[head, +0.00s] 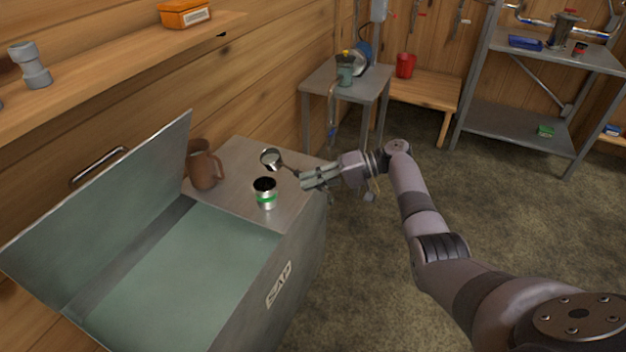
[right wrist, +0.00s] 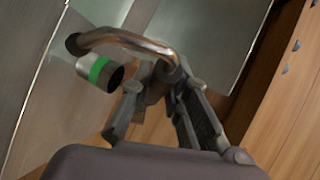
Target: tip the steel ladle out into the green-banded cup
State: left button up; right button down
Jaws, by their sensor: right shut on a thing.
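The steel ladle (head: 271,158) is in my right gripper (head: 304,180), which is shut on its handle (right wrist: 130,39). Its round bowl, with a pale inside, points left and shows just above and behind the cup in the head view, apart from it there. The green-banded cup (head: 265,194) stands upright on the steel top beside the open bin, with a dark inside. The ladle's contents are too small to tell. My left gripper is not in view.
A brown jug (head: 203,166) stands on the same steel top, left of the ladle. The open grey bin (head: 150,290) with its raised lid (head: 110,215) lies in front. A small metal table (head: 340,80) and a shelf rack (head: 515,115) stand farther back.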

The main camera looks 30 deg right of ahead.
jog(key=shift+a+r+n+h+p, duration=0.25)
jog(key=shift+n+h+p, duration=0.25)
jog(key=shift+h+p, duration=0.85)
jog(key=shift+s+a+f+n+h+p, duration=0.15)
jog(key=shift+a+n+h+p, duration=0.35)
jog(key=shift+p, duration=0.75)
jog(key=shift+s+a+f+n+h+p, duration=0.1)
jog(key=shift+n+h+p, duration=0.1)
jog(key=shift+h+p, duration=0.75)
jog(key=shift+a+f+n+p, duration=0.15)
jog(key=shift+n+p, duration=0.15)
jog(key=shift+p, duration=0.45)
jog(key=h, duration=0.1)
jog(key=f+h+p, duration=0.1)
jog(key=shift+s+a+n+t+h+p, duration=0.2)
jog(key=shift+a+n+t+h+p, duration=0.1)
jog(key=shift+a+n+t, duration=0.1)
jog(key=shift+s+a+f+n+t+h+p, duration=0.15)
jog(key=shift+a+f+n+t+h+p, duration=0.3)
jog(key=shift+h+p, duration=0.5)
